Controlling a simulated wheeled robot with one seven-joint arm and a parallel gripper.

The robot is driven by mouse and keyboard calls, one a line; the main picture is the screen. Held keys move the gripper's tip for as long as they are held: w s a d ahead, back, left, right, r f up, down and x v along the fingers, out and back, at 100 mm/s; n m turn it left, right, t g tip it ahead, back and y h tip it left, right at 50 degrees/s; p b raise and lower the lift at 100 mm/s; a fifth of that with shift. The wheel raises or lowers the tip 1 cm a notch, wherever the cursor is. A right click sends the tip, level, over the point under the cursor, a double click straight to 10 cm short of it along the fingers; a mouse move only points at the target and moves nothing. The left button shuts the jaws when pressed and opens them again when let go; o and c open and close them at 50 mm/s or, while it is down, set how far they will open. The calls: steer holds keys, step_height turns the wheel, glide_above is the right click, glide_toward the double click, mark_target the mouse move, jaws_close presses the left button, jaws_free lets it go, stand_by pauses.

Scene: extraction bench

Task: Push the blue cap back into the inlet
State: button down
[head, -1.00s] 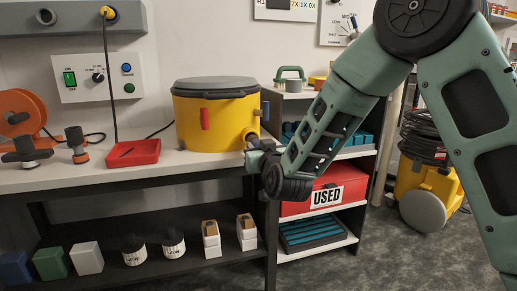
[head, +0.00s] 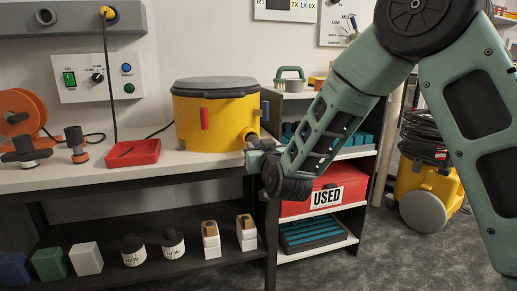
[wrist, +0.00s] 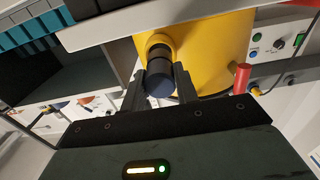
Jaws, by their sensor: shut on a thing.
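The yellow drum (head: 232,122) with a dark lid stands on the bench; its yellow wall also fills the upper middle of the wrist view (wrist: 218,50). The inlet (wrist: 157,42) is a yellow ring low on the drum's side. The blue cap (wrist: 159,87) shows its dark blue round end towards the wrist camera, with a dark cylindrical part between it and the ring. My gripper (wrist: 160,74) is shut on the cap, one finger on each side, in line with the inlet. How deep the cap sits is hard to tell. In the head view my gripper (head: 254,143) hides the cap.
A red tray (head: 133,153) lies on the bench left of the drum. A red handle (wrist: 242,76) sticks out from the drum near my gripper. A shelf unit (head: 349,152) with a red USED box (head: 312,194) stands at the right, beside my arm.

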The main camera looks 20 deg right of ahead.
mark_target(255, 142)
steer(key=shift+w, duration=2.05)
steer(key=c, duration=1)
jaws_free()
steer(key=shift+s, duration=0.1)
steer(key=s+p, duration=0.2)
steer(key=s, duration=1.5)
steer(key=shift+s, duration=0.15)
steer(key=shift+a, duration=0.1)
